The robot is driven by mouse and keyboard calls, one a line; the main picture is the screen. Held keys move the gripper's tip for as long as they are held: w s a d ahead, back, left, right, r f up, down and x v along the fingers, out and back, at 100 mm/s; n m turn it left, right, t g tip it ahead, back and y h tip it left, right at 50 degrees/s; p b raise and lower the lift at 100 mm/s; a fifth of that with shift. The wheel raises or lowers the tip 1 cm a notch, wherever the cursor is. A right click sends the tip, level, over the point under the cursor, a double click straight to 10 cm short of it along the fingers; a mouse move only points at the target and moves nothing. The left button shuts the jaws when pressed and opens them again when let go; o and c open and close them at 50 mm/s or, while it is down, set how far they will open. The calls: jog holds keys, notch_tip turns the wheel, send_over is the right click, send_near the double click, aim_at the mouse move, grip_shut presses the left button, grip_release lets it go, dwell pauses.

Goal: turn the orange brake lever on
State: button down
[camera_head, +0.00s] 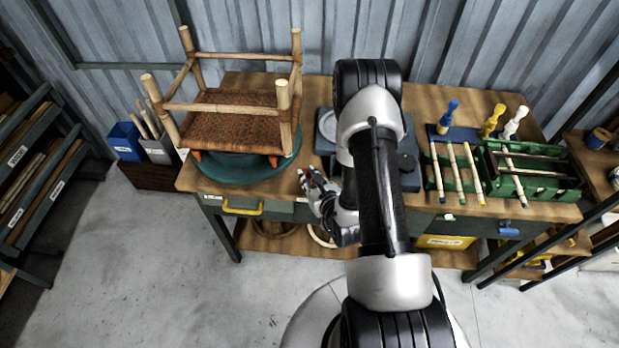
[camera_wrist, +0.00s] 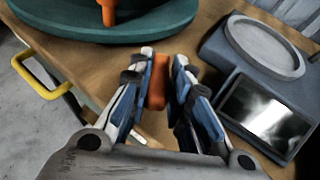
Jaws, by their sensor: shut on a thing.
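In the wrist view an orange bar (camera_wrist: 157,93), which looks like the brake lever, stands between the two fingers of my gripper (camera_wrist: 163,58). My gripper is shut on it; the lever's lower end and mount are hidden. In the head view my gripper (camera_head: 308,180) is at the front edge of the bench, right of the green turntable (camera_head: 231,174). The turntable's rim also shows at the top of the wrist view (camera_wrist: 150,28), apart from my fingers. The lever is too small to make out surely in the head view.
A grey scale with a dark screen (camera_wrist: 262,108) sits close right of my fingers. A yellow drawer handle (camera_wrist: 38,80) juts from the bench front. Green racks (camera_head: 525,172) stand at the right.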

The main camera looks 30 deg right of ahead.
jog(key=c, duration=1.5)
grip_release()
jog(key=shift+w, duration=0.1)
jog(key=v, duration=0.7)
jog(key=shift+s+r, duration=0.1)
jog(key=shift+s, duration=0.2)
jog(key=shift+o, duration=0.4)
